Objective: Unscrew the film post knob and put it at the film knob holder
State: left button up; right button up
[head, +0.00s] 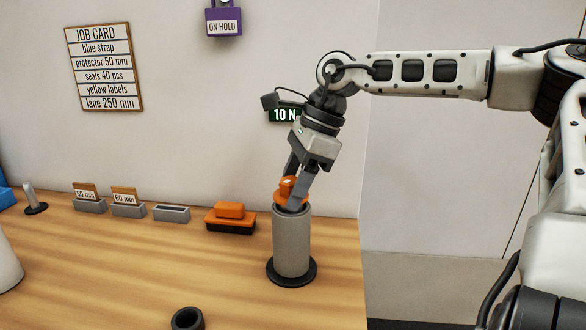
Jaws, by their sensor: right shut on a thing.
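The orange knob (285,187) is at the top of the grey film post (292,245), which stands upright on a round black base near the table's right edge. My right gripper (292,190) reaches down from above, tilted, and is shut on the knob. Its fingers hide part of the knob, and I cannot tell whether the knob is still threaded on the post or just above it. A dark open ring (187,319) at the bottom edge may be the film knob holder; I cannot tell. My left gripper is not in view.
An orange and black block (230,218) sits left of the post. Beside it are an empty grey tray (171,213) and two small grey holders with cards (128,209). A small upright peg (31,198) stands far left. The wooden table (130,265) is clear in the middle.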

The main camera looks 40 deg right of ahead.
aim_at(287, 180)
jog(key=shift+s+f, duration=0.1)
jog(key=shift+n+p, duration=0.4)
jog(key=shift+p, duration=0.1)
jog(key=shift+r+n+g+p, duration=0.2)
jog(key=shift+n+g+p, duration=0.2)
jog(key=shift+n+g, duration=0.15)
jog(key=shift+f+b, duration=0.2)
jog(key=shift+b, duration=0.1)
jog(key=shift+r, duration=0.15)
jog(key=shift+r, duration=0.35)
jog(key=shift+r+p, duration=0.1)
jog(key=shift+p, duration=0.2)
jog(key=shift+r+p, duration=0.75)
jog(key=shift+r, duration=0.4)
